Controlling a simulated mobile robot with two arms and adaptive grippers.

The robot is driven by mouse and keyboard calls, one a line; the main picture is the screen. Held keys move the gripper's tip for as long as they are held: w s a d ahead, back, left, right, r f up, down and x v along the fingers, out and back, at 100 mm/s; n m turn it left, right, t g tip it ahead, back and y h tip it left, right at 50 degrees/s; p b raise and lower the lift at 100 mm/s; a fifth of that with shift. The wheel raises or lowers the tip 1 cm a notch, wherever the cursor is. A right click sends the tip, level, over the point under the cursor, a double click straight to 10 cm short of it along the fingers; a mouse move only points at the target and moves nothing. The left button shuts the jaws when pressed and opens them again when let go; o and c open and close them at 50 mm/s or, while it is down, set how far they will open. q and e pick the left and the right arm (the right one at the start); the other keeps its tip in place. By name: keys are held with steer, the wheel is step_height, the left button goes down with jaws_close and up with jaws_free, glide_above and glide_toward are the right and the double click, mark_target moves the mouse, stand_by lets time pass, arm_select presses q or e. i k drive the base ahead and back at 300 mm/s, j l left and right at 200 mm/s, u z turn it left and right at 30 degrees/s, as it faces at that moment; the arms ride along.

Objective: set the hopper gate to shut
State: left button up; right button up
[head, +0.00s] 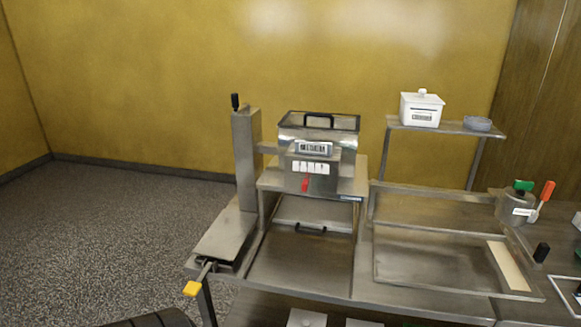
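The hopper (288,147) is a steel box with a dark-framed lid and a black lid handle, standing on a raised steel stand. Its front bears a printed label and a row of several small white tags (311,167), too small to read. A red lever tip (305,185), apparently the gate lever, hangs below the tags, left of the row's middle. I cannot tell which setting it marks. The gate itself is hidden. Neither of my grippers shows in the head view.
A steel post with a black knob (235,102) stands left of the hopper. A yellow-ended handle (192,288) juts out at front left. A tray with a black handle (310,230) lies below the hopper. A white lidded box (421,109) stands on the right shelf.

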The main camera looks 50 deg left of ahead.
mark_target(306, 180)
steer(key=u, duration=1.6)
